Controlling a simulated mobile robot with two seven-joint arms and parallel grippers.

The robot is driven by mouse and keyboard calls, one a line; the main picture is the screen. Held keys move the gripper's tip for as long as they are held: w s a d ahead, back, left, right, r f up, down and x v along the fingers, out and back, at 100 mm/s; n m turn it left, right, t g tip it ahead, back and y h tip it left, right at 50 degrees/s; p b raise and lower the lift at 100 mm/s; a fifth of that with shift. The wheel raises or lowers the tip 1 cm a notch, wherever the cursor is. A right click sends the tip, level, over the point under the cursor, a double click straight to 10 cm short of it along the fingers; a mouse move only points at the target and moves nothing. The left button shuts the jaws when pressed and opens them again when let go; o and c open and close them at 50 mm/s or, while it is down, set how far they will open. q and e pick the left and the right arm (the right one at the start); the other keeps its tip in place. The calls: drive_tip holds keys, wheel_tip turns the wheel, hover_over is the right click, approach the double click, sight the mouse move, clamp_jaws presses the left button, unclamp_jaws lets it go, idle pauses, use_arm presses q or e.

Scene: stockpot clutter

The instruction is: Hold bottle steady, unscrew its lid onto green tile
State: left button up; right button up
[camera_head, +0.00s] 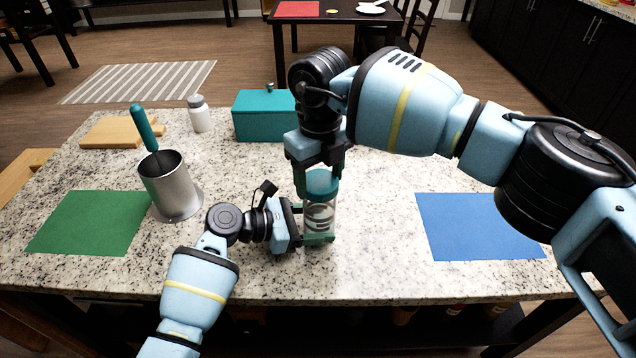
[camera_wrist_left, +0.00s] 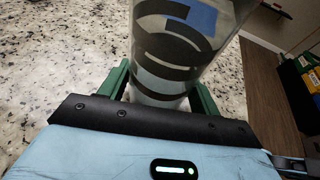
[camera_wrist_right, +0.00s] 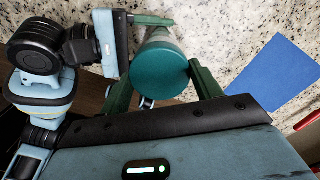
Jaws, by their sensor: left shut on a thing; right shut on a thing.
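A clear bottle (camera_head: 319,217) with dark bands stands upright on the granite counter; its body also shows in the left wrist view (camera_wrist_left: 185,45). Its teal lid (camera_head: 320,184) sits on top and shows from above in the right wrist view (camera_wrist_right: 160,72). My left gripper (camera_head: 318,239) is shut around the bottle's lower part, its green fingers on either side. My right gripper (camera_head: 320,178) comes down from above and is shut on the lid. I cannot tell how far the lid is turned. The green tile (camera_head: 90,222) lies at the left, bare.
A metal pot (camera_head: 172,187) holding a teal-handled utensil (camera_head: 143,127) stands between the green tile and the bottle. A blue tile (camera_head: 478,226) lies clear at right.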

drive_tip(key=shift+f+n, duration=0.1)
drive_tip(key=shift+n, duration=0.9)
drive_tip(key=n, duration=0.4)
drive_tip(key=shift+n, duration=0.3)
drive_tip(key=o, duration=1.1)
drive_tip(key=shift+c, duration=0.2)
drive_tip(key=m, duration=0.4)
drive_tip(key=shift+m, duration=0.3)
